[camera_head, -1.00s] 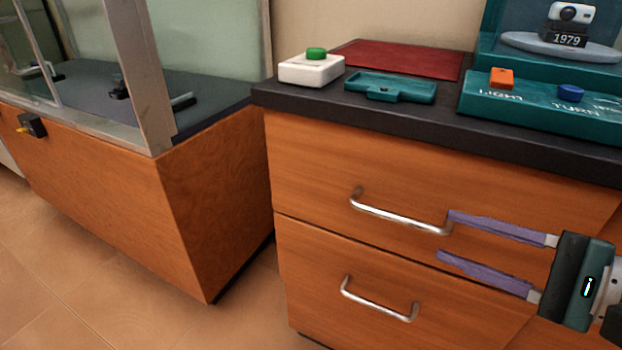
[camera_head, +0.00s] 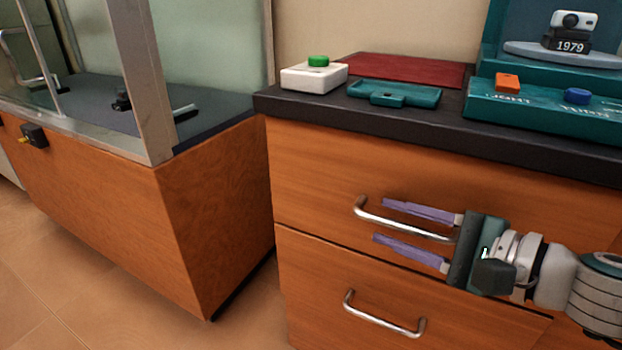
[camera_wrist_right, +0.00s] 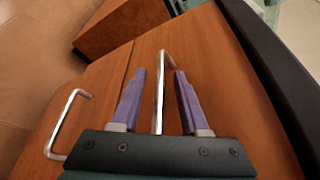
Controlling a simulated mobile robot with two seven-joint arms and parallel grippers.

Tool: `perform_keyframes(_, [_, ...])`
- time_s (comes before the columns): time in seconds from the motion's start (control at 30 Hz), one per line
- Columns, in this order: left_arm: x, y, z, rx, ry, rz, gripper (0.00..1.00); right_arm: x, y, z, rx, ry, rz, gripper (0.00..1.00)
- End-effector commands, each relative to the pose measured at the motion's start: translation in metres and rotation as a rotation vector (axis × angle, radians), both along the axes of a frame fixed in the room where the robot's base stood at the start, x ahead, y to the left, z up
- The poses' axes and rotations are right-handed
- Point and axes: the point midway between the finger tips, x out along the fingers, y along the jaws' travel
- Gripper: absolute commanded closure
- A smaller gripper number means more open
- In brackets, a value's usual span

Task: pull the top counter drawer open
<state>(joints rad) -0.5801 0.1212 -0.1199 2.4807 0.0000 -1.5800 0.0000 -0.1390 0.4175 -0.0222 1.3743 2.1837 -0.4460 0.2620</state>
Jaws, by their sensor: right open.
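The top counter drawer (camera_head: 310,165) is shut, with a wooden front and a silver bar handle (camera_head: 400,222). My right gripper (camera_head: 378,221) is open at this handle, one purple finger above the bar and one below it. In the right wrist view the handle (camera_wrist_right: 159,95) runs between the two open fingers (camera_wrist_right: 156,72), with a gap visible on both sides. Whether a finger touches the bar is not clear. The bar's right end is hidden behind the gripper's body. My left gripper is in neither view.
A lower drawer handle (camera_head: 384,316) sits beneath; it also shows in the right wrist view (camera_wrist_right: 66,122). On the dark countertop (camera_head: 440,130) are a white box with a green button (camera_head: 314,76), a teal tray (camera_head: 394,94) and a teal stand (camera_head: 545,105). A glass display case (camera_head: 215,200) stands left.

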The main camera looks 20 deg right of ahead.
Motion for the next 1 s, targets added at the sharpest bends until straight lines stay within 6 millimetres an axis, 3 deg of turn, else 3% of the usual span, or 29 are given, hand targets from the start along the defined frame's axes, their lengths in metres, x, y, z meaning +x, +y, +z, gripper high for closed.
perform_keyframes(0.07, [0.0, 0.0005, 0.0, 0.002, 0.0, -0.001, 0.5, -0.0002, -0.0002, 0.0, 0.0, 0.0, 0.0, 0.59])
perform_keyframes(0.43, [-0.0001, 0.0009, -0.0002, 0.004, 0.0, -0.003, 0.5, -0.0004, -0.0002, 0.0, 0.0, 0.0, 0.0, 1.0])
perform_keyframes(1.0, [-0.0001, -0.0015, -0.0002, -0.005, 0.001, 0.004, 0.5, -0.0006, -0.0002, -0.0003, -0.001, 0.0, 0.001, 1.0])
